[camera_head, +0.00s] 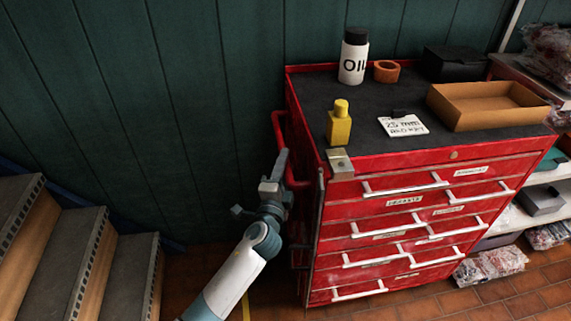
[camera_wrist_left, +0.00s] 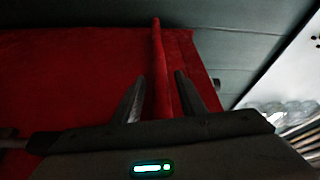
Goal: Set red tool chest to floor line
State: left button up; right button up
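The red tool chest (camera_head: 330,235) stands against the dark green wall, its several white-handled drawers facing front. A red side handle (camera_head: 276,122) sticks out from its left side. My left gripper (camera_head: 283,160) is at this handle. In the left wrist view the handle bar (camera_wrist_left: 160,65) runs between the two fingers of my left gripper (camera_wrist_left: 160,95), with gaps visible on both sides, so it is open around the bar. A yellow floor line (camera_head: 246,306) shows left of the chest, partly hidden by my left arm. My right gripper is not in view.
On the chest top are an oil bottle (camera_head: 353,57), an orange ring (camera_head: 387,71), a yellow bottle (camera_head: 339,124), a label card (camera_head: 402,126), a black box (camera_head: 454,63) and a cardboard tray (camera_head: 488,122). Steps (camera_head: 75,255) stand left. Shelves (camera_head: 548,180) stand right.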

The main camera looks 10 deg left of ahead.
pick_arm(q)
grip_shut()
jog(key=shift+a, duration=0.2)
